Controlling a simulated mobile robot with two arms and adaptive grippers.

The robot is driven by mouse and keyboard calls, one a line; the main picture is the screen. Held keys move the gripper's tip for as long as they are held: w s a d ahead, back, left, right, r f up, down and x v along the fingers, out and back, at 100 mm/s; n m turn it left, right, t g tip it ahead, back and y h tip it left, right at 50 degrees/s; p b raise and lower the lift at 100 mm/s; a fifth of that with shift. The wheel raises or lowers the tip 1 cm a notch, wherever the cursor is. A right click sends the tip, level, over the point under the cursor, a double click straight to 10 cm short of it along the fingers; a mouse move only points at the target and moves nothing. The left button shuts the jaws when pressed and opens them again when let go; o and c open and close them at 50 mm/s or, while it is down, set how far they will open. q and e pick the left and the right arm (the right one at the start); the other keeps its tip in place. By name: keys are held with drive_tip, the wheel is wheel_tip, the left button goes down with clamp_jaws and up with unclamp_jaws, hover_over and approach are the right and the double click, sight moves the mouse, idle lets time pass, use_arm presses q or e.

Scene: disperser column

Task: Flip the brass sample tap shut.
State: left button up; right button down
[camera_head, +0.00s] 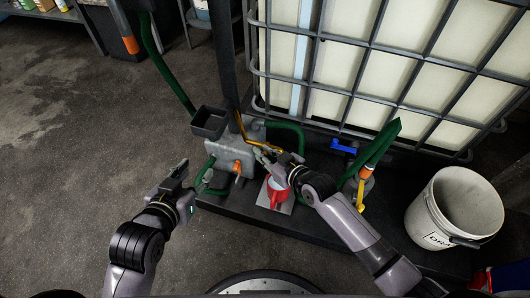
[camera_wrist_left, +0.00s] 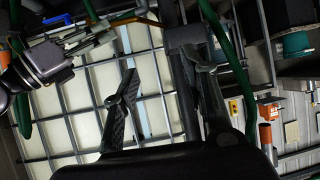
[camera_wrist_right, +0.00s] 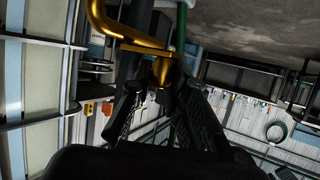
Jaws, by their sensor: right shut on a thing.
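The brass sample tap (camera_head: 262,146) has a bent gold-coloured pipe at the centre of the head view, above the grey pump body. In the right wrist view its brass pipe (camera_wrist_right: 100,32) curves across the top, and a brass part (camera_wrist_right: 162,69) sits between my fingertips. My right gripper (camera_head: 263,156) is shut on that part; it also shows in the right wrist view (camera_wrist_right: 160,82). The fingers partly hide the tap, so I cannot tell the lever's exact angle. My left gripper (camera_head: 180,176) is open and empty, left of the pump; its fingers stand apart in the left wrist view (camera_wrist_left: 165,90).
A grey pump body (camera_head: 229,155) with green hoses stands on a black base. A red item (camera_head: 272,194) lies below my right gripper. A caged white tank (camera_head: 330,65) is behind, with a blue valve handle (camera_head: 343,147). A white bucket (camera_head: 455,208) stands at right. Floor at left is clear.

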drive_tip(key=shift+w+a+r+m+h+p, duration=0.15)
drive_tip(key=shift+m+h+p, duration=0.25)
drive_tip(key=shift+p, duration=0.75)
drive_tip(key=shift+a+r+m+t+h+p, duration=0.3)
drive_tip(key=shift+m+t+h+p, duration=0.15)
drive_tip(key=shift+p, duration=0.6)
use_arm(q)
drive_tip(key=s+a+f+g+y, duration=0.1)
drive_tip(key=s+a+f+g, duration=0.1)
drive_tip(key=s+g, duration=0.2)
drive_tip(key=s+a+f+g+y, duration=0.1)
drive_tip(key=s+a+f+g, duration=0.1)
drive_tip(key=s, duration=0.7)
drive_tip(key=shift+s+a+f+g+p, duration=0.2)
drive_tip(key=shift+a+f+g+p, duration=0.3)
drive_tip(key=shift+g, duration=0.6)
use_arm(e)
drive_tip(key=shift+a+f+m+t+h, duration=0.1)
drive_tip(key=shift+f+m+t+h, duration=0.15)
drive_tip(key=shift+f+m+h, duration=0.1)
use_arm(q)
drive_tip(key=shift+d+f, duration=0.1)
drive_tip(key=shift+d, duration=0.1)
use_arm(e)
drive_tip(key=c, duration=1.5)
unclamp_jaws()
drive_tip(key=shift+f, duration=0.1)
drive_tip(key=shift+c, duration=0.2)
use_arm(q)
drive_tip(key=shift+w, duration=0.1)
